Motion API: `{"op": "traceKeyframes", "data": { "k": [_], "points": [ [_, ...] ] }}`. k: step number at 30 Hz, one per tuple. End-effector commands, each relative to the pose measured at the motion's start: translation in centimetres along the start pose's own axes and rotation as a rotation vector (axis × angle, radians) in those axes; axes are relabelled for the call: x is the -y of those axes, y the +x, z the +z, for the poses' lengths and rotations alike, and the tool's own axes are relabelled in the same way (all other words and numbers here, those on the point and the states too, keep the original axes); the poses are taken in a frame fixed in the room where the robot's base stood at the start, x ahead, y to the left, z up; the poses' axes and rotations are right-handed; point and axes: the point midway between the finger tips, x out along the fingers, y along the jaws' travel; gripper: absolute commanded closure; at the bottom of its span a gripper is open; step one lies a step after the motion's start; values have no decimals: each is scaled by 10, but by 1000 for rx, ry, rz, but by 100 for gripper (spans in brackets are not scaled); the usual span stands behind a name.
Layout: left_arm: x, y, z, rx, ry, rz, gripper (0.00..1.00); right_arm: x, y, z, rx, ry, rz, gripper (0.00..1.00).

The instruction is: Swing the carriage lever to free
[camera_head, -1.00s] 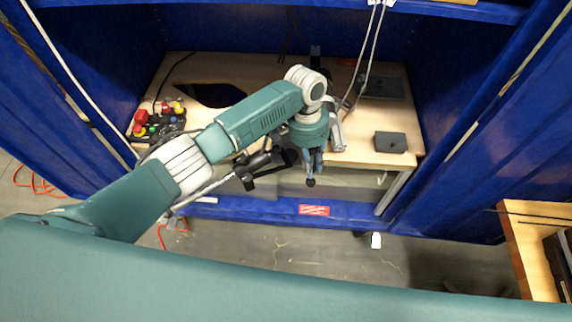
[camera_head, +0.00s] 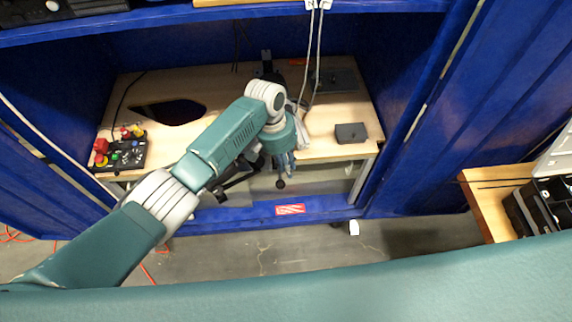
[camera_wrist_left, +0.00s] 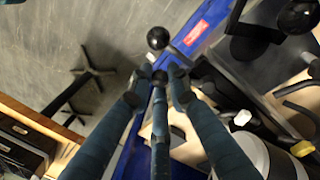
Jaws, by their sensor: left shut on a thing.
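My left gripper (camera_head: 281,172) reaches down over the front edge of the workbench in the head view. In the left wrist view, its fingers (camera_wrist_left: 160,76) are closed together around what appears to be the carriage lever. A black ball knob (camera_wrist_left: 158,38) shows just beyond the fingertips, and in the head view the knob (camera_head: 280,184) sits just below them. The lever's shaft is mostly hidden by the fingers. A second black ball (camera_wrist_left: 298,17) on a dark part lies apart at the upper right of the wrist view. My right gripper is not in view.
A control box with coloured buttons (camera_head: 122,155) stands on the bench's left. A dark grey box (camera_head: 351,132) stands on its right. Two pale cables (camera_head: 316,60) hang from above. Blue walls (camera_head: 440,130) flank the bench. A wooden shelf unit (camera_head: 487,212) stands at right.

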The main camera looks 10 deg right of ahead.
Motion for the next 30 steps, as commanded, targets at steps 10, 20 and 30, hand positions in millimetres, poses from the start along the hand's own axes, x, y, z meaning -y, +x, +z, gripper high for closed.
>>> {"op": "traceKeyframes", "data": {
  "k": [10, 20, 30],
  "points": [
    [-3, -1, -1, -3, 5, 5, 63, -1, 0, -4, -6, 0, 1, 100],
    [-1, -4, -1, -3, 4, 3, 63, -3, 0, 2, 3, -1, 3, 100],
    [-2, -66, -2, -7, 6, 3, 63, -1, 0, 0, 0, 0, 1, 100]
  ]
}}
